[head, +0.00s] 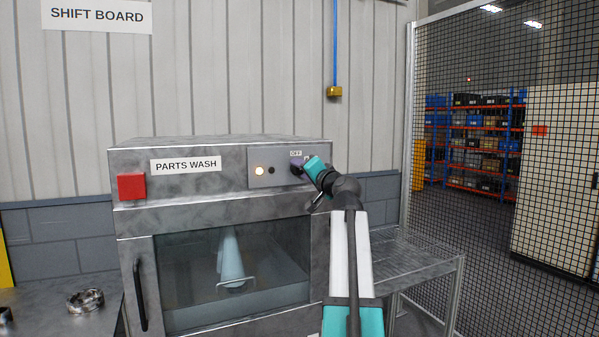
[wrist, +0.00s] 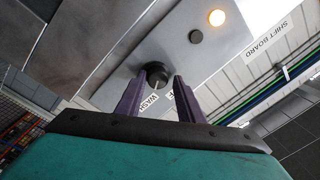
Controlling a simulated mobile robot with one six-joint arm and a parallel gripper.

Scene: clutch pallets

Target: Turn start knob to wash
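The parts wash machine (head: 200,210) has a control panel with a round dark start knob, seen in the wrist view (wrist: 156,73). A "WASH" label (wrist: 149,104) and a partly covered "OFF" label sit near the knob; the "OFF" label (head: 296,153) is clear in the head view. My gripper (wrist: 158,78) is open at the panel, with one dark purple finger on each side of the knob. A gap shows between the right finger and the knob; the left finger is very close, and contact cannot be told. In the head view my gripper (head: 304,168) mostly hides the knob.
A lit lamp (head: 259,170) and a dark button (head: 271,170) are left of the knob. A red box (head: 131,186) is at the machine's left. The glass door (head: 235,265) with its handle (head: 140,295) is shut. A wire rack (head: 410,258) stands right.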

